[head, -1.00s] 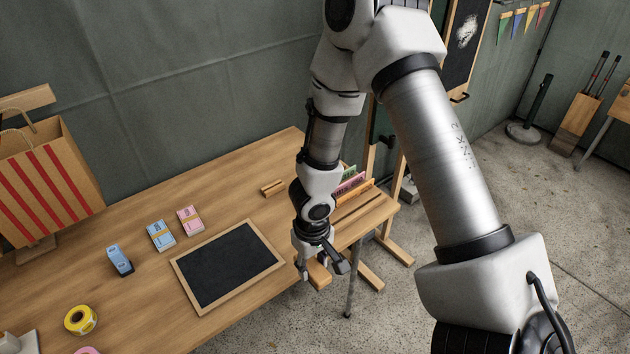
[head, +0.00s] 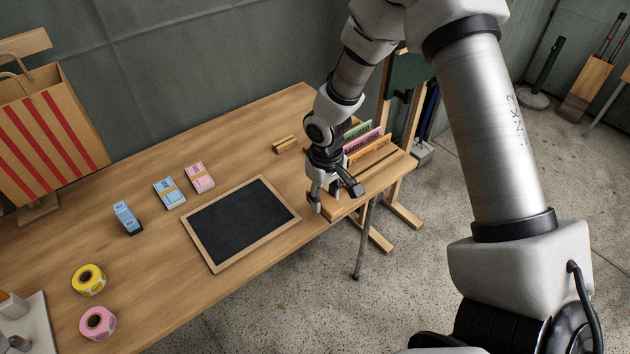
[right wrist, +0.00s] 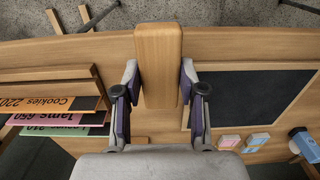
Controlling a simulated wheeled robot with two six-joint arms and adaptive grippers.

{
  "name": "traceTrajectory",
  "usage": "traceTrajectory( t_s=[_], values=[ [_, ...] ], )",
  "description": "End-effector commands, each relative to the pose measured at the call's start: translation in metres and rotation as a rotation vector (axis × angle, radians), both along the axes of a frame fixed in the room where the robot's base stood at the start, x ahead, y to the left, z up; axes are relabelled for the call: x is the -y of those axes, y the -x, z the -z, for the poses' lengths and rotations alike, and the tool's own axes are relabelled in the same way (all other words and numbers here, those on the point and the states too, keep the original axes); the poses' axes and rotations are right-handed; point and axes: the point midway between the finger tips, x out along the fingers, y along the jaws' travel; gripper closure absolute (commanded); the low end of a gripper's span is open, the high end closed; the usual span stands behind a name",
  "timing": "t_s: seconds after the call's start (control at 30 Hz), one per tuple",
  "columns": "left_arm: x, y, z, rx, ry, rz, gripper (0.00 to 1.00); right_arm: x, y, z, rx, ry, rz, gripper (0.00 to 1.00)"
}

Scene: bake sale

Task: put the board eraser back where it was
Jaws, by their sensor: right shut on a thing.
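The board eraser (right wrist: 158,60) shows as a pale wooden block in the right wrist view. My right gripper (right wrist: 159,82) is shut on it, with one dark pad on each side. In the head view the right gripper (head: 335,192) is low at the table's right front edge, between the framed chalkboard (head: 240,222) and the card rack (head: 380,170). The eraser is mostly hidden behind the fingers there. I cannot tell whether the eraser touches the table. My left gripper is not in view.
The wooden table (head: 150,275) also holds a small wooden block (head: 284,145), blue and pink ticket stacks (head: 200,177), a blue stapler-like item (head: 127,217), yellow and pink tape rolls (head: 98,323), and a striped bag (head: 50,130). The rack holds coloured price cards.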

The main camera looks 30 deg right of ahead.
Motion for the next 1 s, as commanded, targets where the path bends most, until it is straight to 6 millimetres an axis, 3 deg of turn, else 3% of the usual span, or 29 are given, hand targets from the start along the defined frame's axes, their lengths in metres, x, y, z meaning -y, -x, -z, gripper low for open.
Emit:
traceTrajectory(
  t_s=[0.1,0.27,0.53,0.87,0.9,0.93,1.0],
  values=[
    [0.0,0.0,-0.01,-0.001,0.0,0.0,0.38,0.01,-0.037,0.002,0.002,0.002,0.002,0.97],
    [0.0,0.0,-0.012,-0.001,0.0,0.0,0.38,0.017,-0.064,0.007,0.001,0.0,-0.001,0.97],
    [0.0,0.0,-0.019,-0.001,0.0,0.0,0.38,0.018,-0.067,0.041,-0.001,0.0,-0.002,0.97],
    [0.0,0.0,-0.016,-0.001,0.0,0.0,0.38,0.018,-0.067,0.047,0.0,0.0,-0.001,0.97],
    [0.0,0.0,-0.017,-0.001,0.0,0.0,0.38,0.018,-0.067,0.046,0.001,0.0,-0.001,0.45],
    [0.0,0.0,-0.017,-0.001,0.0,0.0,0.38,0.018,-0.067,0.046,0.001,0.0,-0.001,0.35],
    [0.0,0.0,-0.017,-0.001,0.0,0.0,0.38,0.018,-0.067,0.046,0.001,0.0,-0.001,0.34]
  ],
)
